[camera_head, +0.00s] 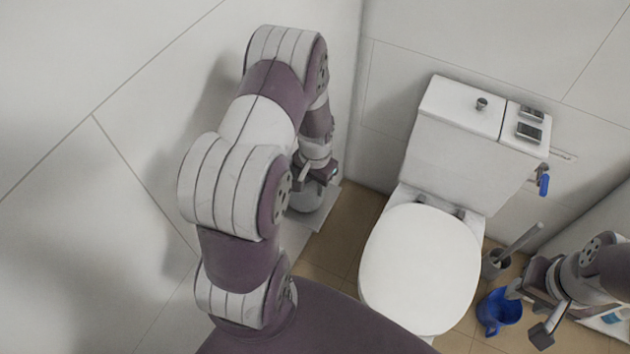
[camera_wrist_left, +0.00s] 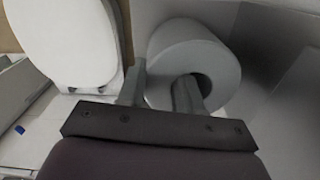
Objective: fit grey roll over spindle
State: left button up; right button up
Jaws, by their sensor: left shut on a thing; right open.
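The grey roll (camera_wrist_left: 185,48) shows large in the left wrist view, with its dark core hole facing the gripper. My left gripper (camera_wrist_left: 160,78) is shut on the roll's wall, one finger at the core hole and the other on the outside. In the head view the roll (camera_head: 306,198) is partly hidden under my left gripper (camera_head: 316,172), near the left wall. I cannot make out the spindle in either view. My right gripper (camera_head: 528,312) is open and empty at the lower right, by the blue bucket.
A white toilet (camera_head: 420,262) with its lid down stands in the middle, its cistern (camera_head: 455,135) against the back wall. A blue bucket (camera_head: 498,310) and a toilet brush (camera_head: 498,262) stand right of it. A pale ledge (camera_head: 325,208) lies beside the roll. Tan floor (camera_head: 345,235) shows between.

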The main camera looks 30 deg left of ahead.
pick_arm(q)
jog(key=shift+f, duration=0.35)
jog(key=o, duration=1.2)
jog(key=shift+c, duration=0.2)
jog(key=shift+r, duration=0.15)
notch_tip(320, 180, up, 12)
jog(key=shift+r, duration=0.25)
